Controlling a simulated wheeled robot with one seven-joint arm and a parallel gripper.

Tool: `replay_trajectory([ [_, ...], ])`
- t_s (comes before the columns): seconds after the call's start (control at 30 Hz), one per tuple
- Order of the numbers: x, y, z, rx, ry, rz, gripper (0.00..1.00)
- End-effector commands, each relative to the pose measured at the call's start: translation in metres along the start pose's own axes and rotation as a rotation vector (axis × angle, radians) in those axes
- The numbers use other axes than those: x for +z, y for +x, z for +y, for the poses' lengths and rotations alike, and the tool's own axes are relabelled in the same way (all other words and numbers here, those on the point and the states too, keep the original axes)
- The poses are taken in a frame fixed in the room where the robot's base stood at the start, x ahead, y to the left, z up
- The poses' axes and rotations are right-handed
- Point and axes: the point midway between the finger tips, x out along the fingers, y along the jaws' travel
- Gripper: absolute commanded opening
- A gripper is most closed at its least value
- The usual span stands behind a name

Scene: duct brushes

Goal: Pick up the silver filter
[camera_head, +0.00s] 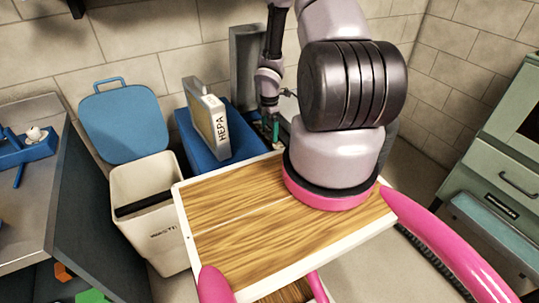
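A box-shaped filter (208,117) marked "HEPA" stands upright and slightly tilted in a blue bin (190,143) left of centre. Its broad face looks cream and its frame greyish white; no other plainly silver filter shows. A tall grey panel (245,58) stands against the wall just behind, partly hidden by my arm; I cannot tell what it is. My gripper (276,128) hangs pointing down to the right of the HEPA filter, apart from it in the picture. It is small and partly hidden, and its fingers cannot be made out clearly.
A metal bench (35,185) with a blue tool (30,150) is at left. Green drawers (490,160) stand at right. My wooden deck fills the foreground.

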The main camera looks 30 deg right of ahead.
Motion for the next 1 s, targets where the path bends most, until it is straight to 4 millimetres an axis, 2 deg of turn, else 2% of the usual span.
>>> replay_trajectory([
  [0.03,0.0,0.0,0.0,0.0,0.0,0.0,0.77],
  [0.23,0.0,0.0,0.0,0.0,0.0,0.0,0.01],
  [0.5,0.0,-0.001,0.0,0.001,0.0,0.0,0.0],
  [0.67,0.0,-0.009,0.0,0.001,0.002,0.0,0.0],
  [0.87,0.001,-0.038,0.001,0.004,0.003,0.0,0.0],
  [1.0,0.001,-0.068,0.001,0.005,0.004,-0.001,0.0],
])
